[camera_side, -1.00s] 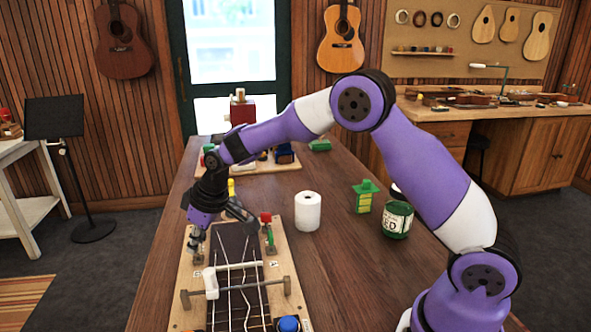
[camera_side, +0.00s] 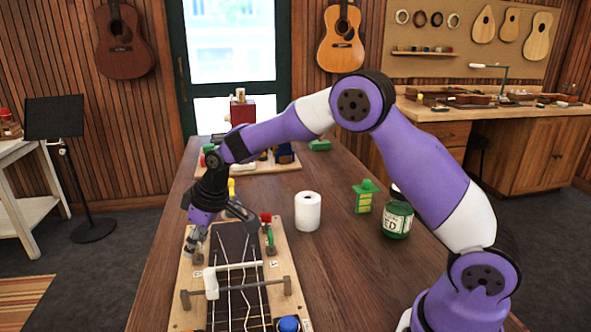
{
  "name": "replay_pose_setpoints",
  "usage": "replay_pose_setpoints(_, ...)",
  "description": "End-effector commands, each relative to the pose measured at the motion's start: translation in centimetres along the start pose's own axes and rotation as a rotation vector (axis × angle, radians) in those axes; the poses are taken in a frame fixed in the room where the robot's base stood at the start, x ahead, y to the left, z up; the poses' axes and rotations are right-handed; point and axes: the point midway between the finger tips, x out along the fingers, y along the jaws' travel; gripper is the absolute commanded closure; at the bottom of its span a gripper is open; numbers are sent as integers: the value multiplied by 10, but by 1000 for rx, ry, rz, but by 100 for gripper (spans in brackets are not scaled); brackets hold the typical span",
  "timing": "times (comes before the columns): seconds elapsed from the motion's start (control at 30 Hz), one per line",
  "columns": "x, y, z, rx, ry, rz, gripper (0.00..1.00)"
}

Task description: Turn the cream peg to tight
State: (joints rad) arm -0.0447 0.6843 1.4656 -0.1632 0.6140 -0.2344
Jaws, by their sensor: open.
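A wooden board (camera_side: 182,312) with a dark fretboard and several pale strings lies on the table. My gripper (camera_side: 188,254) points down at the board's upper left edge, with its fingers low over that spot. It is open; the fingers are small here and cover what is between them. I cannot make out the cream peg clearly; it may be hidden at the fingers. A red-topped peg (camera_side: 266,218) stands at the board's upper right and a blue-topped peg (camera_side: 289,324) at its lower right. A cream bar (camera_side: 211,284) with a bent end lies across the strings.
A grey crossbar (camera_side: 264,286) spans the board. A tray (camera_side: 284,164) of items lies behind my gripper.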

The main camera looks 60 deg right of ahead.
Motion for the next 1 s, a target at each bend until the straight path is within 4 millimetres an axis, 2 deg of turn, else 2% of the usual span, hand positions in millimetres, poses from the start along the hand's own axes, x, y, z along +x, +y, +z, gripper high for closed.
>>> replay_pose_setpoints(0.17,-12,0,-1,0,3,1,57)
replay_pose_setpoints(0.6,-103,1,-1,1,4,1,57)
replay_pose_setpoints(0.8,-119,0,0,0,1,0,57)
replay_pose_setpoints(1.0,-120,0,0,0,0,0,57)
